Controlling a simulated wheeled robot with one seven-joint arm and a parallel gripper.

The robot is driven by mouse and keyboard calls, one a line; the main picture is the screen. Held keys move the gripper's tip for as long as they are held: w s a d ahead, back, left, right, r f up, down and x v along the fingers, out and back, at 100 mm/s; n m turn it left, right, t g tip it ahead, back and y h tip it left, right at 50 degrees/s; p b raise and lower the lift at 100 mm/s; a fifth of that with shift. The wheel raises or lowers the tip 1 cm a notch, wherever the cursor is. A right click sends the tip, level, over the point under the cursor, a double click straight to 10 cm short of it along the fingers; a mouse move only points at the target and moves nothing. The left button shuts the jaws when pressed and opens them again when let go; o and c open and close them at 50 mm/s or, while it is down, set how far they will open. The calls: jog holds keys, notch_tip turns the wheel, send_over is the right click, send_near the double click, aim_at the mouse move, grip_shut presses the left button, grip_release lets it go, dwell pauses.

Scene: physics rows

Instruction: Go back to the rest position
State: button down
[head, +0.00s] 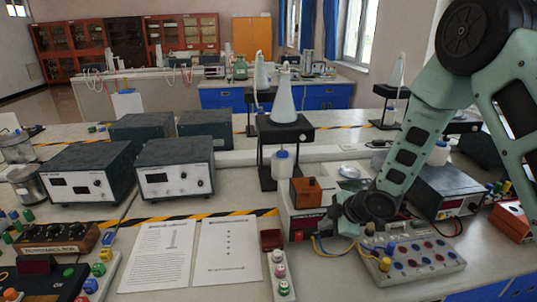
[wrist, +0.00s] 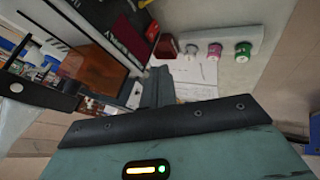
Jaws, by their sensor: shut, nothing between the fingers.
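My gripper (head: 343,210) is at the end of my green arm, which reaches in from the right. It is low over the bench, in front of a power supply with a red display (head: 307,224) and beside an orange box (head: 306,191). In the head view it is dark and partly hidden by my wrist; whether it touches the supply I cannot tell. In the wrist view my gripper's fingers (wrist: 159,88) are together with nothing held. The orange box (wrist: 95,70) shows to their left there.
A board with several knobs (head: 430,262) and wires lies right below my wrist. A strip with coloured buttons (head: 281,278) and a small red block (head: 271,240) lie to the left. Printed sheets (head: 228,252) lie flat. A stand with a flask (head: 283,103) rises behind.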

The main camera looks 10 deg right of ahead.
jog(key=s+a+r+m+g+h+b, duration=0.1)
jog(key=s+a+r+m+g+h, duration=0.15)
jog(key=s+a+r, duration=0.55)
jog(key=s+a+r+m+g+h+b, duration=0.1)
jog(key=s+r+m, duration=0.3)
jog(key=s, duration=0.7)
jog(key=s+r+m+g, duration=0.2)
jog(key=s+r, duration=0.1)
jog(key=s, duration=1)
jog(key=shift+a, duration=0.25)
jog(key=shift+g+h, duration=0.25)
